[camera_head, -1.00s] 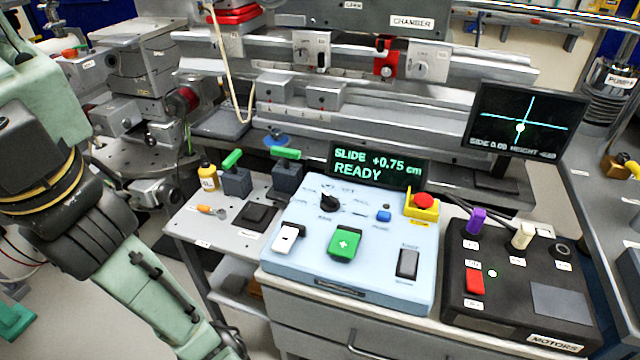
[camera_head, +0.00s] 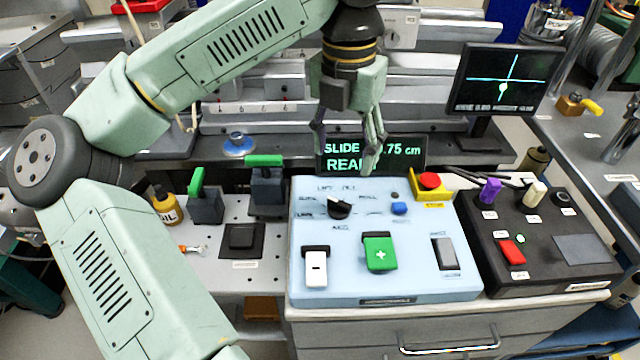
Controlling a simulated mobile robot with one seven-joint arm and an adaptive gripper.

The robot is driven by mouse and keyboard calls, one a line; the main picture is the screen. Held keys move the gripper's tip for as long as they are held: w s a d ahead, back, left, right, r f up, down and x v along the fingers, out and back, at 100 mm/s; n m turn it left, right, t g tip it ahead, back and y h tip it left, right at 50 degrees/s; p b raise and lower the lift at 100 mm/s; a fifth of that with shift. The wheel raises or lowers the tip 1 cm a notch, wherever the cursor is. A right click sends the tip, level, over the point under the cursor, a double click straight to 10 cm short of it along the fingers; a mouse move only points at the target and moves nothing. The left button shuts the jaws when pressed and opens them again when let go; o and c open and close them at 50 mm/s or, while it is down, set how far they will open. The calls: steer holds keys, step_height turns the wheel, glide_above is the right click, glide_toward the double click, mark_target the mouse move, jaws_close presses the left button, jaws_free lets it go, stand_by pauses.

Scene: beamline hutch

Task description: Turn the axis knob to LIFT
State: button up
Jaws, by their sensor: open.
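The axis knob (camera_head: 339,207) is a small black knob with a pale pointer mark, at the upper left of the light blue control box (camera_head: 420,283). Small labels surround it; they are too blurred to tell surely which one it points at. The display (camera_head: 326,160) behind the box shows green text, SLIDE and a value ending .75 cm, partly hidden by my gripper. My gripper (camera_head: 346,165) hangs fingers down above the back edge of the box, behind and above the knob. It is open and empty, apart from the knob.
The box also carries a white switch (camera_head: 316,267), a green plus button (camera_head: 380,254), a grey rocker (camera_head: 445,253), a blue button (camera_head: 399,208) and a red stop button (camera_head: 429,180). A black motors box (camera_head: 545,283) stands at right. Green-handled clamps (camera_head: 206,205) stand at left.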

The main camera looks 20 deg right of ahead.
mark_target(340, 201)
step_height(340, 201, down, 11)
steer(key=shift+a+r+p, duration=0.1)
steer(key=shift+p, duration=0.8)
steer(key=c, duration=1.2)
steer(key=shift+o, duration=0.2)
steer(key=shift+b, duration=0.35)
